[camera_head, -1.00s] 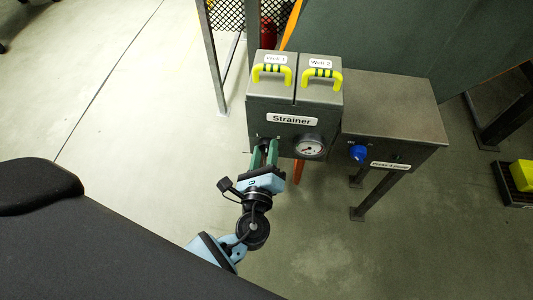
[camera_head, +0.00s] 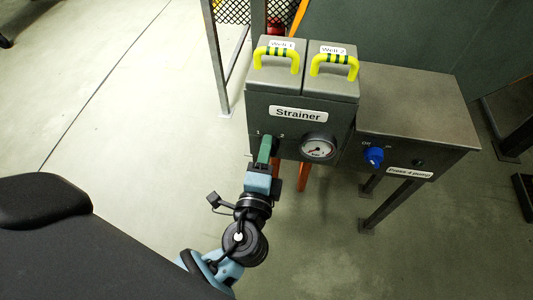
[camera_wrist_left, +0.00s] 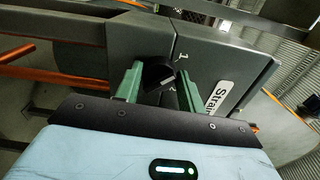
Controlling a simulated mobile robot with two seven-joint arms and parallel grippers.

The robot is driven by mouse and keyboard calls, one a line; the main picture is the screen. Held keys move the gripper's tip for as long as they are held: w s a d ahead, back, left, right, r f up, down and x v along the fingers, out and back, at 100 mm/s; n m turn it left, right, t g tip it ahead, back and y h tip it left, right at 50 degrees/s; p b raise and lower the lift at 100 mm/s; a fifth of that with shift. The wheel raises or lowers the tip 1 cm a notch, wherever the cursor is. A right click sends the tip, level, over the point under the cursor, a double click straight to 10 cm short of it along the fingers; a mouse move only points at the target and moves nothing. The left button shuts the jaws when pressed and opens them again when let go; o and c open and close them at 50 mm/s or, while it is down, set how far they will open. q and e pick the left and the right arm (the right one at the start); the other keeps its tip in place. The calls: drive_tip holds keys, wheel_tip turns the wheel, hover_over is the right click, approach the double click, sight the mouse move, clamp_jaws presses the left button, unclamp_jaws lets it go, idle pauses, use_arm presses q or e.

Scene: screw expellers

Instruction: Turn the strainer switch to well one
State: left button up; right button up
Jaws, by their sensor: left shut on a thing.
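The strainer (camera_head: 272,97) is a grey box with a "Strainer" label and a round gauge (camera_head: 318,148) on its front. Its switch is a black knob, hidden behind my fingers in the head view, between the marks 1 and 2. In the left wrist view the black switch (camera_wrist_left: 156,76) sits between my green fingers, beside the marks 1 and 2. My left gripper (camera_head: 265,145) is shut on it; its fingers appear edge-on, one behind the other, in the head view. I cannot tell exactly which mark the knob points to. My right gripper is not in view.
Two lids labelled Well 1 and Well 2 with yellow handles (camera_head: 276,55) top the strainer. A grey cabinet (camera_head: 420,100) with a blue knob (camera_head: 373,156) stands close on the right. A metal frame with mesh (camera_head: 232,12) is behind. The floor at left is clear.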

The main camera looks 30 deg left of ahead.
use_arm(q)
drive_tip(key=shift+n, duration=0.4)
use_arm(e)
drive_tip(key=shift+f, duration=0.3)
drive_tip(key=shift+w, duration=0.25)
use_arm(q)
drive_tip(key=o, duration=1)
drive_tip(key=shift+c, duration=0.2)
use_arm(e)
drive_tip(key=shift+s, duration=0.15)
